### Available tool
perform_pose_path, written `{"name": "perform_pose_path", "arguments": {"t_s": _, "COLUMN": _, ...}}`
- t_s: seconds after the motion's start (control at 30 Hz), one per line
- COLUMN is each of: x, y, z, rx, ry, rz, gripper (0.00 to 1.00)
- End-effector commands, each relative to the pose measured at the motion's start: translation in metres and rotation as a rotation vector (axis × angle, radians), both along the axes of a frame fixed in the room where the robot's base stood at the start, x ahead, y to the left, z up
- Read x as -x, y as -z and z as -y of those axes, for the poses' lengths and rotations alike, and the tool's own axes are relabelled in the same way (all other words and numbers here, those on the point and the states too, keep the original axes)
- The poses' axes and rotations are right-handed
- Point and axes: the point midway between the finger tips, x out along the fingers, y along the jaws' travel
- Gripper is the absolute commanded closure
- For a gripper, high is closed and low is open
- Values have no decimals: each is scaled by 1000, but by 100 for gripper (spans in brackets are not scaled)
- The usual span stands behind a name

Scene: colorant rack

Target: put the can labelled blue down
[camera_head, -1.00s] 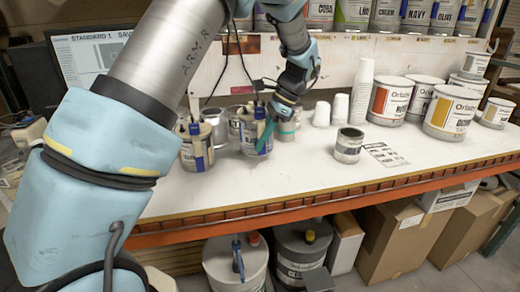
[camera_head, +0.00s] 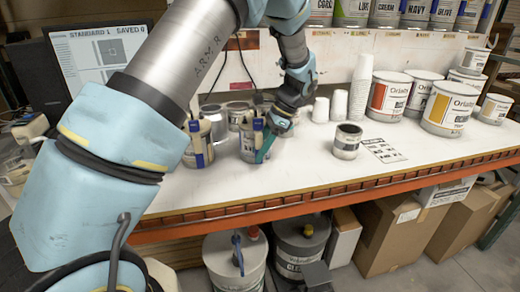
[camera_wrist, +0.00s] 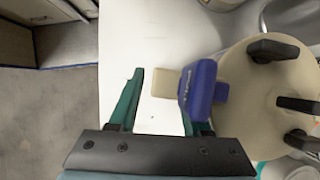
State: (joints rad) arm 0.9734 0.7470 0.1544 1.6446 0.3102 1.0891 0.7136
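A can (camera_head: 247,147) with a blue clamp handle (camera_head: 258,126) stands upright on the bench, as far as I can tell, beside my gripper (camera_head: 268,150). Its label is too small to read, so I cannot confirm that it says blue. In the wrist view, the can's round beige top (camera_wrist: 245,100) shows dark knobs, and the blue handle (camera_wrist: 198,90) overlaps the right finger. My gripper (camera_wrist: 158,105) has its teal fingers spread, with a gap between the left finger and the handle's beige tab. The contact at the right finger is hidden.
A similar can (camera_head: 198,150) stands to the left, with more cans behind. A small grey can (camera_head: 347,141) and a printed sheet (camera_head: 383,150) lie right. Paper cups (camera_head: 360,85) and large paint cans (camera_head: 389,95) stand farther right. The front bench strip is clear.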

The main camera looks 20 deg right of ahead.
Motion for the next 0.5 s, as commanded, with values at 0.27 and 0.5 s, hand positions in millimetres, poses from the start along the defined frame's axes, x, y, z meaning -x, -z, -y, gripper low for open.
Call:
{"name": "perform_pose_path", "arguments": {"t_s": 0.27, "x": 0, "y": -1, "z": 0, "rx": 0, "ry": 0, "rz": 0, "gripper": 48}}
{"name": "perform_pose_path", "arguments": {"t_s": 0.5, "x": 2, "y": -21, "z": 13, "rx": 5, "ry": 2, "rz": 3, "gripper": 48}}
